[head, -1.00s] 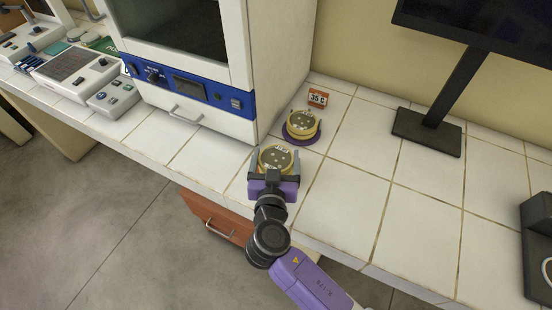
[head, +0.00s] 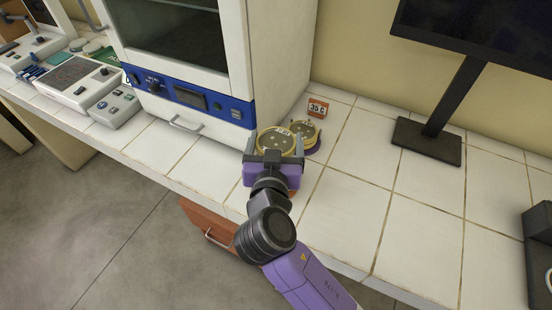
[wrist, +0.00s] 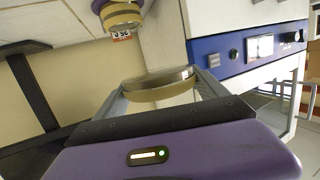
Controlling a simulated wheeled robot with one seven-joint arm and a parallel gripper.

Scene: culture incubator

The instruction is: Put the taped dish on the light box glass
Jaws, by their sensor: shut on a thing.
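My gripper (head: 273,150) is shut on a round dish (head: 274,141) with a yellowish rim, several pale spots and a small white label on top. It holds the dish level above the counter, in front of the incubator's right corner. In the wrist view the held dish (wrist: 158,84) sits between the two fingers. A device with a dark flat panel (head: 68,73), probably the light box, stands on the counter at the left. A second yellow-rimmed dish (head: 311,138) stands behind the held one on a purple base, partly hidden. It also shows in the wrist view (wrist: 122,16).
The white incubator (head: 236,60) with a blue control strip stands left of my gripper. A small control box (head: 114,108) is beside the panel device. An orange "35 C" sign (head: 318,107) and a monitor stand (head: 428,141) are at the back.

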